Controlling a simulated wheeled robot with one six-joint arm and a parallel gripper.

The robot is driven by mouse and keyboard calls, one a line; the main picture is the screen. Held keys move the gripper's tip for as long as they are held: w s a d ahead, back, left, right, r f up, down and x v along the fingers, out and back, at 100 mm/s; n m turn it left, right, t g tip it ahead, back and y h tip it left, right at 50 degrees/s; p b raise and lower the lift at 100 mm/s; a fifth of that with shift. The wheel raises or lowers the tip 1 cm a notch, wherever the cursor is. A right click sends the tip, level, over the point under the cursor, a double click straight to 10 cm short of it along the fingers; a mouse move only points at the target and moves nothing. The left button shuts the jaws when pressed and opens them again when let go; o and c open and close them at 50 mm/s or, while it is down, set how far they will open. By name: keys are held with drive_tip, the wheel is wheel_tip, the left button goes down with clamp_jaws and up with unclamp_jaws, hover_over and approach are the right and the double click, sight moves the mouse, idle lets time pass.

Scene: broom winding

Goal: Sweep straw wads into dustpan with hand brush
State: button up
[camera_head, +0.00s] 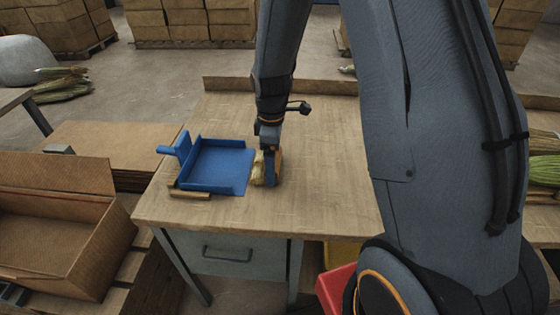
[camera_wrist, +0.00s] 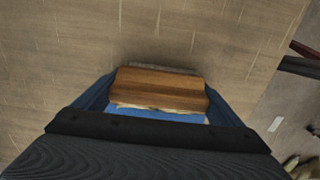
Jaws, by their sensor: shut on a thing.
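A blue dustpan (camera_head: 218,167) lies on the wooden table at its left part, its handle to the left and its open side to the right. My gripper (camera_head: 270,172) is shut on the hand brush (camera_head: 279,165), just right of the dustpan's open edge. In the wrist view the brush's wooden block (camera_wrist: 158,88) sits between the fingers. A pale straw wad (camera_head: 257,170) shows between the brush and the dustpan's edge; whether it touches either I cannot tell. The dustpan's visible floor looks empty.
The wooden table (camera_head: 325,180) is bare to the right of the brush, with a raised ledge at the back. A small wooden strip (camera_head: 189,193) lies at the dustpan's front left corner. An open cardboard box (camera_head: 60,215) stands left of the table. A red bin (camera_head: 338,290) is below the front.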

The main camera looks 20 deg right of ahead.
sight(260, 160)
drive_tip(key=shift+w+a, duration=0.15)
drive_tip(key=shift+a, duration=0.25)
drive_tip(key=shift+w+a+r, duration=0.1)
drive_tip(key=shift+w+a, duration=0.15)
drive_tip(key=shift+a, duration=0.25)
drive_tip(key=shift+w+a, duration=0.2)
drive_tip(key=shift+a, duration=0.3)
drive_tip(key=shift+w+a, duration=0.15)
drive_tip(key=shift+a, duration=0.15)
drive_tip(key=shift+w+a, duration=0.25)
drive_tip(key=shift+a, duration=0.35)
drive_tip(key=shift+w+a, duration=0.2)
drive_tip(key=shift+a, duration=0.35)
drive_tip(key=shift+w+a+r, duration=0.1)
drive_tip(key=shift+w+a, duration=0.35)
drive_tip(key=shift+a, duration=0.55)
drive_tip(key=shift+w+a, duration=0.4)
drive_tip(key=shift+a, duration=0.65)
drive_tip(key=shift+w+a+r, duration=0.1)
drive_tip(key=shift+w+a, duration=0.35)
drive_tip(key=shift+a, duration=0.55)
drive_tip(key=shift+d+r+p, duration=0.1)
drive_tip(key=shift+p, duration=0.25)
drive_tip(key=shift+s+d+r+p, duration=0.25)
drive_tip(key=shift+d+r+p, duration=0.2)
drive_tip(key=shift+r+p, duration=0.05)
